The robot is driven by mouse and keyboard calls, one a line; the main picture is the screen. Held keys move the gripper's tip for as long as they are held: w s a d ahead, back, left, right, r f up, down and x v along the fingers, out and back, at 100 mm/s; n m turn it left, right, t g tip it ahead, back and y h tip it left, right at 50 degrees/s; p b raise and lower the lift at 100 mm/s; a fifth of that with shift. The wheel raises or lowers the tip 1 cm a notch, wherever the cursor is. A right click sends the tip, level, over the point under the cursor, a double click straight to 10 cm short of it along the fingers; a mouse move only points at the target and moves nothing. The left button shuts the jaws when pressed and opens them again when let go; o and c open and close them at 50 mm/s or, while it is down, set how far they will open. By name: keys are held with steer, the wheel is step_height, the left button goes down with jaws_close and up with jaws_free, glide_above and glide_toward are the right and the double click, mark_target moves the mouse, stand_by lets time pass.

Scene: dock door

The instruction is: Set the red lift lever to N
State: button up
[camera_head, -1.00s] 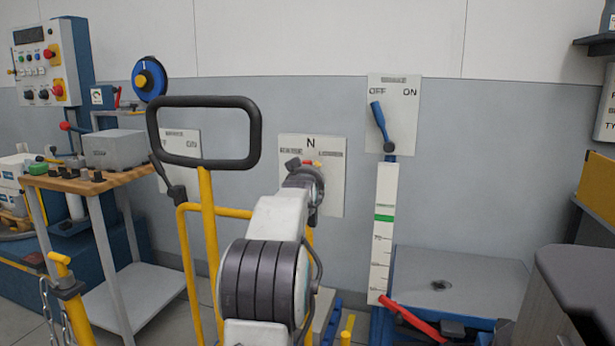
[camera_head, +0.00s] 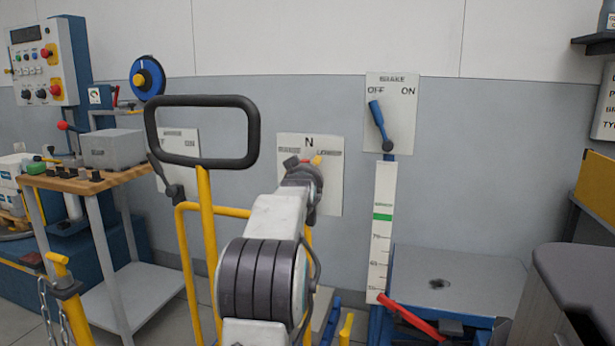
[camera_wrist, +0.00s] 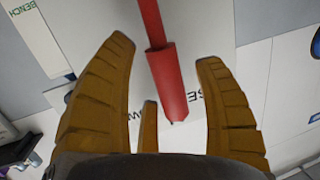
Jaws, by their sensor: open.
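The white lever panel (camera_head: 331,188) is on the wall at the middle of the head view, with an N at its top and a label on each side below it. My arm covers much of it. The red lift lever (camera_wrist: 163,80) shows in the wrist view as a thin shaft with a thicker red grip. My gripper (camera_wrist: 166,52) is open, with its brown fingers on either side of the lever and gaps showing beside it. In the head view my gripper (camera_head: 316,160) is small and partly hidden against the panel. I cannot tell which label the lever points to.
A yellow rail with a black loop handle (camera_head: 252,130) stands just left of my arm. Right of the panel is a brake panel (camera_head: 400,120) with a blue lever. A grey platform (camera_head: 470,275) and red bar (camera_head: 410,315) are lower right. A wooden-topped cart (camera_head: 85,185) stands left.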

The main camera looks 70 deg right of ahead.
steer(key=v, duration=1.2)
stand_by(0.7)
